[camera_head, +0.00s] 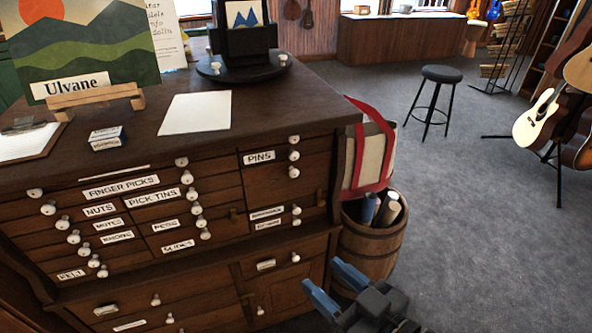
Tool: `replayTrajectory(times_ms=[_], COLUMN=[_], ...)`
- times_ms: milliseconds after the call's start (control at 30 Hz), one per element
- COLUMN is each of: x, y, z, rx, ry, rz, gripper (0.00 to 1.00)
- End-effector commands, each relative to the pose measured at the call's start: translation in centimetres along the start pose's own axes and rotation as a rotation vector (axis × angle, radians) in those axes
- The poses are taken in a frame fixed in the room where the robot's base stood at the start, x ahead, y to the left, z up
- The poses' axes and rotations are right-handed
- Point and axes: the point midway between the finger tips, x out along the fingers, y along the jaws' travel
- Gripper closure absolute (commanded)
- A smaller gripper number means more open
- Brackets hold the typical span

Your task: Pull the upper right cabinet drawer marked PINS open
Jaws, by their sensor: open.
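The dark wooden cabinet (170,255) stands at left and centre, with rows of labelled drawers and white knobs. The drawer marked PINS (272,158) is at the upper right of its front and looks shut. A white knob (294,156) is to the right of its label. Other white knobs are close above and below it. My gripper (334,287), with blue fingers, is at the bottom, open and empty. In the picture it is below and right of the PINS drawer, in front of the cabinet's lower right part, apart from the knobs.
A wooden barrel (370,250) with rolled tubes stands against the cabinet's right side. A red-and-cream bag (366,160) hangs above it. A sign, paper and dark round stand (244,70) sit on top. Grey carpet (480,200) is free at right, with a stool (442,74) and guitars beyond.

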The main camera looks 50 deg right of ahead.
Motion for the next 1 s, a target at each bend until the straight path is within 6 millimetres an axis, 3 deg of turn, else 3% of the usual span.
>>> replayTrajectory(times_ms=[33, 200, 433, 633, 867, 1000], x=[2.4, 8.9, 16.4, 19.6, 21.1, 23.0], y=[0.8, 3.6, 8.8, 12.1, 13.2, 13.8], z=[0.6, 0.7, -1.1, -2.9, -3.7, -4.2], rx=[0.004, 0.011, 0.017, 0.020, 0.022, 0.021], ry=[0.022, 0.066, 0.122, 0.149, 0.153, 0.155], rz=[0.029, 0.116, 0.237, 0.304, 0.320, 0.319], gripper=[0.46, 0.46, 0.46, 0.46, 0.46, 0.46])
